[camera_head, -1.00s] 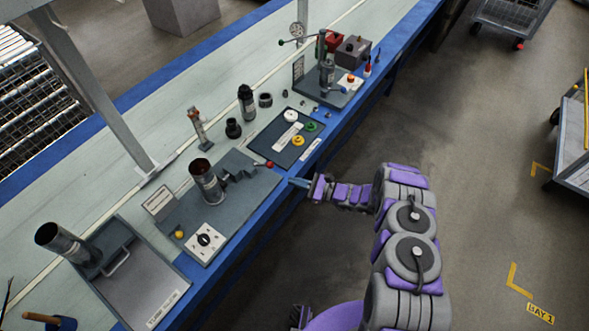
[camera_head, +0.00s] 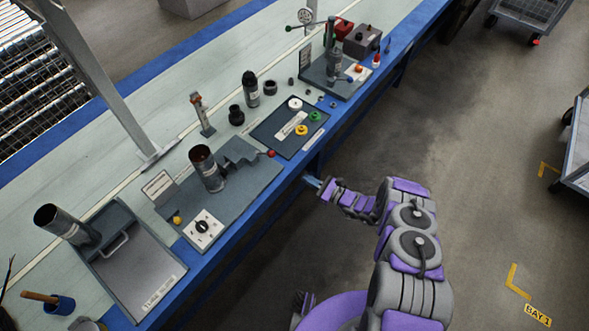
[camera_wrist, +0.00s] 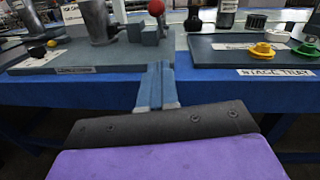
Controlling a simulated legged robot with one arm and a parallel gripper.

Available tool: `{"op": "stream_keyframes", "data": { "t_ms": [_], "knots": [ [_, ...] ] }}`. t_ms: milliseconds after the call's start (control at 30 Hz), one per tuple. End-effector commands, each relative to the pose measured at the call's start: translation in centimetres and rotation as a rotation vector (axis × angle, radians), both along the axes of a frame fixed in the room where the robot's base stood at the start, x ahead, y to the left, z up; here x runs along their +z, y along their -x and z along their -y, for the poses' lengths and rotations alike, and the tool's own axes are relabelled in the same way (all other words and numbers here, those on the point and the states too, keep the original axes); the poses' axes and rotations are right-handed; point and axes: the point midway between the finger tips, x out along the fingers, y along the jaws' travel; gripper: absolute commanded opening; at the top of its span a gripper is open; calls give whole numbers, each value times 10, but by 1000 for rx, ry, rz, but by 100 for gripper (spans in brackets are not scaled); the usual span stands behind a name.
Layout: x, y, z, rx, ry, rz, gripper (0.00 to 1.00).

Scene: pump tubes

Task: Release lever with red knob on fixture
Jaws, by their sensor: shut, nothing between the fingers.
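The red knob (camera_head: 271,153) is at the right end of the grey fixture (camera_head: 222,204), by the stepped grey clamp block (camera_head: 240,155). It also shows in the wrist view (camera_wrist: 156,7), above and beyond my fingertips. An upright metal tube (camera_head: 206,168) stands in the fixture. The lever's shaft is hard to make out. My gripper (camera_head: 313,182) is just off the table's blue front edge, apart from the knob. In the wrist view, its blue fingers (camera_wrist: 158,72) are together with nothing between them, pointing at the gap between fixture and tray.
The stage tray (camera_head: 302,146) with white, green and yellow parts lies right of the fixture. A white panel with a black dial (camera_head: 203,229) sits at the fixture's front. Another tray (camera_head: 153,272) with a tube lies left. The floor right of the table is open.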

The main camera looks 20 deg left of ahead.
Motion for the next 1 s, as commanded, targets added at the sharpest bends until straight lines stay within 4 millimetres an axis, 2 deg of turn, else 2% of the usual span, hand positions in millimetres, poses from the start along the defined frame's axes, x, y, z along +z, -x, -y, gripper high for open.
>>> {"op": "stream_keyframes", "data": {
  "t_ms": [167,500,633,1000],
  "knots": [
    [1,-7,-26,3,-2,3,0],
    [2,-25,-92,4,-2,1,0],
    [22,-29,-105,2,-2,2,0],
    [33,-32,-115,-1,-3,2,0]
  ]
}}
